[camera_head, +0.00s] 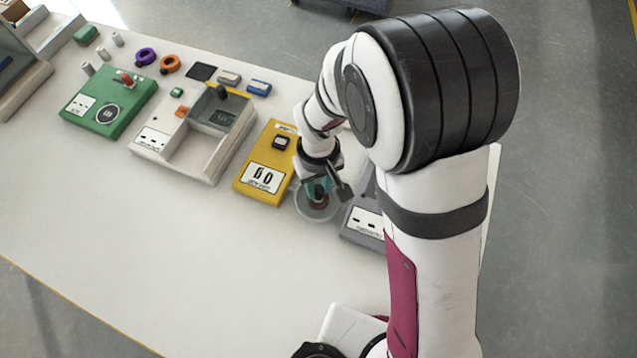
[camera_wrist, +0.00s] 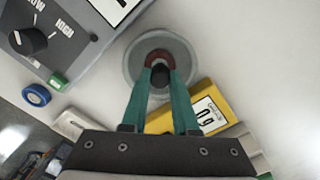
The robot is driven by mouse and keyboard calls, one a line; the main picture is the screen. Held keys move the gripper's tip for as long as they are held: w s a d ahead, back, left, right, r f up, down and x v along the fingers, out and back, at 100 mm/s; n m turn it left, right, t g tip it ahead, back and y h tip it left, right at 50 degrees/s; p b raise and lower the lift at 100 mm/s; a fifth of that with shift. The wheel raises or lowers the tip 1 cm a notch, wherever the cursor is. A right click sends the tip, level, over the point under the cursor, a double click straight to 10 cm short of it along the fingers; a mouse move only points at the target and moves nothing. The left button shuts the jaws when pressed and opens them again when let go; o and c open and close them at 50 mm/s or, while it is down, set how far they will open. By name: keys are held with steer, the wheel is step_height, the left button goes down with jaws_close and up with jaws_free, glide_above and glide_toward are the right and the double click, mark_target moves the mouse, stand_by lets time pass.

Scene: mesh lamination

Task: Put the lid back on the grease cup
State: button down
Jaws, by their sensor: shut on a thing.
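My gripper (camera_wrist: 160,76) has its teal fingers closed on a dark knob with a red collar, at the centre of a round, translucent grey lid (camera_wrist: 134,57). In the head view my gripper (camera_head: 318,187) points down at the table, and the round translucent rim (camera_head: 316,215) shows around its fingertips. The rim is beside the yellow box, between it and the grey box. No separate grease cup can be made out; the lid and fingers may hide it. I cannot tell whether the lid touches anything below it.
The yellow box (camera_head: 246,188) with a number display stands just left, and the grey box (camera_head: 361,226) just right. A white tray box (camera_head: 190,160) and a green box (camera_head: 100,100) stand farther left. The table's front left is clear.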

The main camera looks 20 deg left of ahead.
steer(key=shift+c, duration=0.6)
jaws_free()
steer(key=shift+r, duration=3.5)
jaws_close()
